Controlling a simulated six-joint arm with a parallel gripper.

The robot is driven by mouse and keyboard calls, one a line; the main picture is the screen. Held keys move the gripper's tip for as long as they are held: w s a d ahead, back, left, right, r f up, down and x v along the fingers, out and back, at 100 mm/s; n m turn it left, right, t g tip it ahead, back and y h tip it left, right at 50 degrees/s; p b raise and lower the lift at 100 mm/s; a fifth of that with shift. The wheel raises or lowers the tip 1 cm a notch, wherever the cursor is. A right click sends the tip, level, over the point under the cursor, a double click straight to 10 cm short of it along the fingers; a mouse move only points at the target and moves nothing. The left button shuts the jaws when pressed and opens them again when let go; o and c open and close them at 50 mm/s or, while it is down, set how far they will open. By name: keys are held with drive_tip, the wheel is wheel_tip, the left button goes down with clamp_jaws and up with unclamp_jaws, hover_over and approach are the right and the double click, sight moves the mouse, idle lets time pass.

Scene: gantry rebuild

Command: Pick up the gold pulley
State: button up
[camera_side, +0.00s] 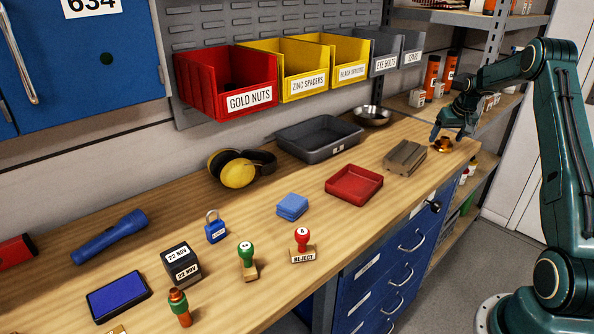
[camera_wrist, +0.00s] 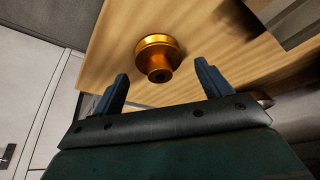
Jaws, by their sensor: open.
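The gold pulley (camera_side: 443,145) stands on the wooden bench near its right end in the side view. In the wrist view the gold pulley (camera_wrist: 159,56) shows as a round flanged piece with a narrower hub and a dark bore. My gripper (camera_side: 453,133) is just above and beside the pulley in the side view. In the wrist view my gripper (camera_wrist: 163,82) has its two dark blue fingers wide apart, with nothing between them. The pulley lies just beyond the fingertips, roughly centred on the gap.
A grey-brown metal block (camera_side: 405,157) sits left of the pulley. A red tray (camera_side: 354,197), a dark grey tray (camera_side: 318,153) and a metal bowl (camera_side: 371,116) are farther left or behind. A shelf rack (camera_side: 478,112) with bottles stands behind my gripper. The bench edge is close by.

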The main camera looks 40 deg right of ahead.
sight(446, 138)
drive_tip(key=shift+x, duration=0.8)
drive_tip(key=c, duration=1.2)
drive_tip(key=shift+r, duration=0.2)
wheel_tip(446, 138, up, 20)
drive_tip(key=shift+f, duration=0.15)
